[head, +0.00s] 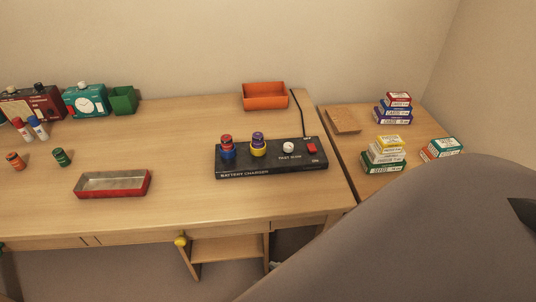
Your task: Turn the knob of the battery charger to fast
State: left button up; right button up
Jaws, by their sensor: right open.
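The battery charger (270,171) is a long black box on the desk, right of the middle. Its white knob (288,147) is on the top, above small lettering that seems to read fast and slow; which way it points is too small to tell. A red switch (312,148) is right of the knob. Red-and-blue (227,146) and purple-and-yellow (258,143) round pieces stand on its left part. My right arm (420,240) fills the lower right, close to the camera and apart from the charger. Its fingertips cannot be made out. My left gripper is out of view.
An orange tray (265,97) stands behind the charger, and a red tray (112,192) lies to its left. Small card boxes (384,155) are stacked on the right side table. A teal clock box (86,101) and green bin (123,101) stand back left. The desk's middle is clear.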

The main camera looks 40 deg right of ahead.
aim_at(288, 146)
jog(key=z, duration=1.35)
